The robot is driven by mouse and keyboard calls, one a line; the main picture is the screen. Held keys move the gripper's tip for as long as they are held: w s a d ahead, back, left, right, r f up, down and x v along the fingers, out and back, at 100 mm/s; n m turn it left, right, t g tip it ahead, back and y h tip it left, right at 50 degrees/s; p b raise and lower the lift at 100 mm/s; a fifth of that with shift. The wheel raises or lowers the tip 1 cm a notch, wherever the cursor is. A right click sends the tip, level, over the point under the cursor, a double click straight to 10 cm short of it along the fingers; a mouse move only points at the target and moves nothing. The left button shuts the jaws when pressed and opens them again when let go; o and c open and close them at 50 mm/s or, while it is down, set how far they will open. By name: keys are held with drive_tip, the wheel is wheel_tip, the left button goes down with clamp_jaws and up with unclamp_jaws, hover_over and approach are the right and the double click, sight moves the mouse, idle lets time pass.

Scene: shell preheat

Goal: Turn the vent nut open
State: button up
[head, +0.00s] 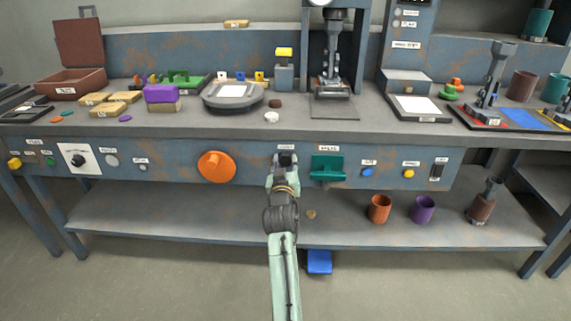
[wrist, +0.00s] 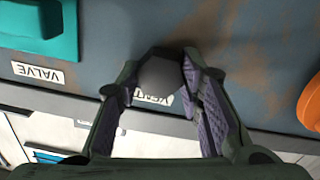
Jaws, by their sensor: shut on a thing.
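The vent nut (wrist: 160,72) is a dark hexagonal knob on the blue-grey bench front. My gripper (wrist: 157,82) has its two purple-lined fingers shut on it, one on each side. The nut's label, partly hidden by the nut and fingers, reads as VENT. In the head view, my gripper (head: 284,164) reaches up to the front panel between the orange knob and the teal handle, and the dark nut (head: 286,156) shows only in part between the fingers. The angle the nut is turned to cannot be told.
A large orange round knob (head: 216,167) is left of my gripper. A teal valve handle (head: 328,168) is close on the right, and it also shows in the wrist view (wrist: 40,35). A blue button (head: 367,172) is farther right. The lower shelf holds an orange cup (head: 379,209) and a purple cup (head: 423,209).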

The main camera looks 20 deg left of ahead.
drive_tip(key=o, duration=1.2)
drive_tip(key=shift+c, duration=0.2)
drive_tip(key=v, duration=1.2)
